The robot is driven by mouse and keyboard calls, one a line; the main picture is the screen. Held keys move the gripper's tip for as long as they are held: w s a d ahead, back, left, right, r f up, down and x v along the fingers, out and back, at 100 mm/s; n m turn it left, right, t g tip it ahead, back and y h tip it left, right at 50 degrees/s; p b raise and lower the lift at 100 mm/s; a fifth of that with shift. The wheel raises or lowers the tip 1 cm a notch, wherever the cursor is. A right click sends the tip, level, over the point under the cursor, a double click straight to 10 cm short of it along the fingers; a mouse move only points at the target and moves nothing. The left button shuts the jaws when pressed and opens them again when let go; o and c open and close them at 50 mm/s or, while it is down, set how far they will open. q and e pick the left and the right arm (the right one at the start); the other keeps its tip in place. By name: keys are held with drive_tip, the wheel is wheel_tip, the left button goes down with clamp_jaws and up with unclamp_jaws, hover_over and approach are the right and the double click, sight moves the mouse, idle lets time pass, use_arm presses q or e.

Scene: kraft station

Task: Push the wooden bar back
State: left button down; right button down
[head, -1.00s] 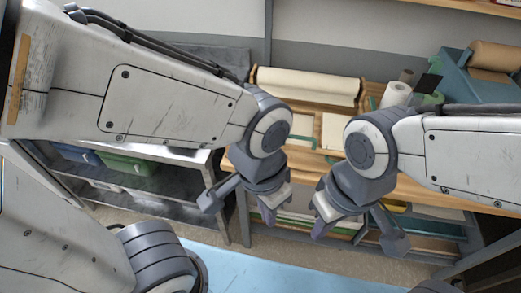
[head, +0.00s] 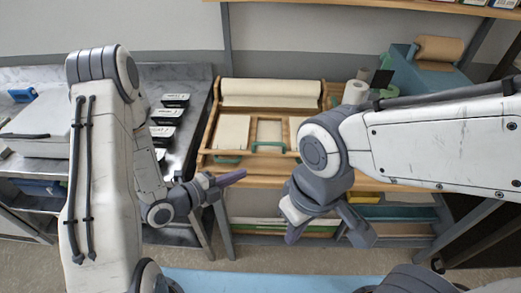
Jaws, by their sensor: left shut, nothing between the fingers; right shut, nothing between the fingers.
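A wooden frame (head: 205,140) sits on the wooden worktop in the middle of the head view, with a cream paper roll (head: 270,93) across its back. A wooden bar (head: 270,109) runs crosswise just in front of the roll; I cannot tell for sure that this is the task's bar. My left gripper (head: 222,179) is shut and empty, pointing right near the frame's front left corner, apart from the bar. My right gripper (head: 325,222) is shut and empty, pointing down in front of the worktop's front edge. My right arm hides the frame's right front part.
Pale sheets (head: 232,133) and green handles (head: 268,147) are in the frame. Black labelled trays (head: 168,117) stand on the metal table at left. A white roll (head: 355,92) and a teal dispenser (head: 425,75) stand at back right. A shelf (head: 380,5) hangs above.

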use_arm(q)
drive_tip(key=r+t, duration=0.1)
approach(272, 145)
drive_tip(key=shift+h, duration=0.3)
drive_tip(key=p+x, duration=0.1)
drive_tip(key=x, duration=0.3)
drive_tip(key=shift+w+d+f, duration=0.1)
drive_tip(key=shift+d+f, duration=0.1)
drive_tip(key=shift+d, duration=0.15)
drive_tip(key=shift+w+f, duration=0.15)
drive_tip(key=shift+w, duration=0.3)
drive_tip(key=shift+f, duration=0.1)
